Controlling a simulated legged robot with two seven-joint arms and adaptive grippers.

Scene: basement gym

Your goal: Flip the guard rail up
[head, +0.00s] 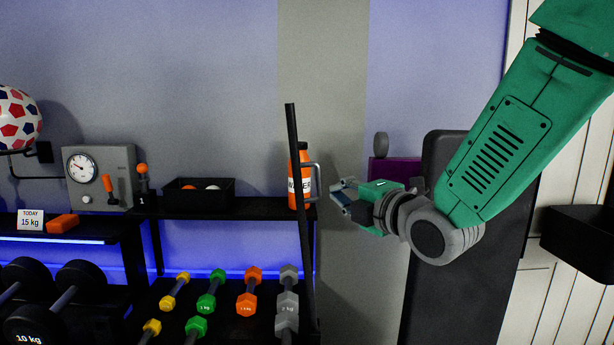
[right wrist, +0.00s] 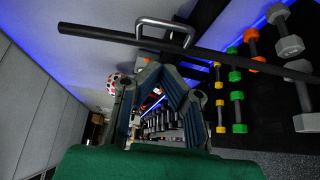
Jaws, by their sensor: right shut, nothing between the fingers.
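The guard rail (head: 298,215) is a long black bar, standing nearly upright and slightly tilted at the right end of the shelves. It also crosses the upper part of the right wrist view (right wrist: 235,62). A grey U-shaped handle (head: 317,180) sticks out to the right at the rail's mid-height; it shows beside the bar in the right wrist view (right wrist: 166,24). My right gripper (head: 338,192) is just right of the handle, with a small gap visible. It is shut and empty; its fingers also show in the right wrist view (right wrist: 150,75). My left gripper is not in view.
An orange water bottle (head: 295,178) stands on the shelf (head: 250,212) behind the rail. A black tray (head: 199,205) holds balls. Colored dumbbells (head: 249,303) lie below. A dark upright panel (head: 430,270) stands behind my right arm. Bare wall is above the shelf.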

